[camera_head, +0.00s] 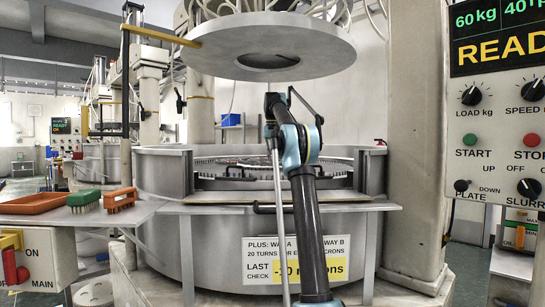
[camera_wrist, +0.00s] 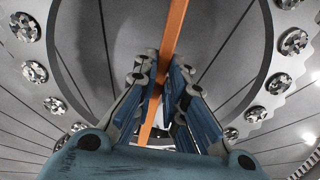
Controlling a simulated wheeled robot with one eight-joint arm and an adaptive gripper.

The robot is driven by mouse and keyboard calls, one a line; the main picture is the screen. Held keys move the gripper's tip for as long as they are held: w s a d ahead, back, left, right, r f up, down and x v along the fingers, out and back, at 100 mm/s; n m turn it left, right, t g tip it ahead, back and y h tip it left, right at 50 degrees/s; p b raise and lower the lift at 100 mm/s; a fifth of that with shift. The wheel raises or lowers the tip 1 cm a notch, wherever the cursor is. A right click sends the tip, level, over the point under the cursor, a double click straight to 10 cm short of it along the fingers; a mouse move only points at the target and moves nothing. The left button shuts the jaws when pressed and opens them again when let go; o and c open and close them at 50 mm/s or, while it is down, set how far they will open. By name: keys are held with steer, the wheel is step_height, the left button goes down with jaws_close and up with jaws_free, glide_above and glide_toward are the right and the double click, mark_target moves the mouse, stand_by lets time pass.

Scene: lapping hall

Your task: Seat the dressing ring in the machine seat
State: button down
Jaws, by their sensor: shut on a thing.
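The dressing ring shows in the wrist view as a grey ring (camera_wrist: 275,87) with round speckled pads and a toothed outer edge. An orange bar (camera_wrist: 172,30) crosses its open middle. My gripper (camera_wrist: 160,70) is shut on this bar, with a blue-and-grey finger on each side. The ring lies over a grey grooved plate (camera_wrist: 100,35); I cannot tell whether it touches the plate. In the head view the round machine tub (camera_head: 165,185) holds the seat area, mostly hidden by its rim and my arm. My gripper cannot be made out there.
A large upper plate (camera_head: 265,50) hangs above the tub and my arm. A control panel (camera_head: 500,140) stands on a column at the right. A side shelf (camera_head: 75,215) at the left carries an orange tray (camera_head: 32,204) and brushes (camera_head: 84,199).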

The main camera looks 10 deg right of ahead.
steer(key=shift+s+f, duration=0.1)
steer(key=shift+f, duration=2.5)
steer(key=c, duration=1.7)
jaws_free()
steer(key=shift+o, duration=0.2)
steer(key=shift+r, duration=3.75)
steer(key=shift+s, duration=0.1)
